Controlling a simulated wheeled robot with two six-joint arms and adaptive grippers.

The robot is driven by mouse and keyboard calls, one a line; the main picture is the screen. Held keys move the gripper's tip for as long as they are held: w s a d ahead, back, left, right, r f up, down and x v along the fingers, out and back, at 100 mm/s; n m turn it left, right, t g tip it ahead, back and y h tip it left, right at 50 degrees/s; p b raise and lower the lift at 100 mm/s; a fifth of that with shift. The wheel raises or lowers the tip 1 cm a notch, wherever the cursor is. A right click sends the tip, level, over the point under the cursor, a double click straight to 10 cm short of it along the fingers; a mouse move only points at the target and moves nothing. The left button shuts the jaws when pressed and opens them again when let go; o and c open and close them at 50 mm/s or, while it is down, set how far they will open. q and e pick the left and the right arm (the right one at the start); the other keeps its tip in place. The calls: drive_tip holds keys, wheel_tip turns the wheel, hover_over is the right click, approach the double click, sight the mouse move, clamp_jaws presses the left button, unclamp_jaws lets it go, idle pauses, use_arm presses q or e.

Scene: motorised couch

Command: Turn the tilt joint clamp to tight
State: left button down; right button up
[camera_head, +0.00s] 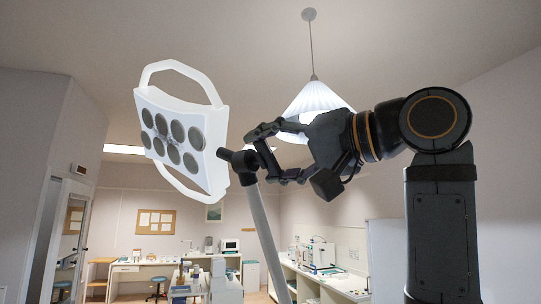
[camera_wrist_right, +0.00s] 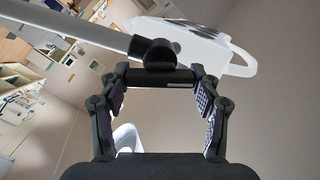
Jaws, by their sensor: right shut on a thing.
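A white lamp head (camera_head: 184,132) with several round grey lenses and two loop handles is at the left centre in the head view. Part of it shows at the top of the wrist view (camera_wrist_right: 195,45). A dark tilt joint clamp (camera_head: 241,162) sits beside the lamp head, at the top of a grey pole (camera_head: 265,235). In the wrist view the clamp's dark bar (camera_wrist_right: 160,77) lies crosswise between the fingertips. My right gripper (camera_head: 263,150) is shut on the clamp, coming from the right. The clamp's tightness cannot be told. My left gripper is not in view.
A white pendant lamp (camera_head: 318,100) hangs behind my right gripper. Benches with lab equipment (camera_head: 318,255) stand in the background, with a blue stool (camera_head: 157,287) at the lower left. The space around the lamp head looks free.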

drive_tip(key=shift+c, duration=0.7)
drive_tip(key=shift+f+n, duration=0.1)
drive_tip(key=shift+n, duration=0.2)
drive_tip(key=n+b, duration=0.1)
drive_tip(key=n, duration=0.2)
drive_tip(key=shift+s+a+n+b, duration=0.1)
drive_tip(key=shift+n+b, duration=0.7)
drive_tip(key=shift+n, duration=1.8)
drive_tip(key=o, duration=1.2)
drive_tip(key=shift+a, duration=0.1)
drive_tip(key=shift+c, duration=0.2)
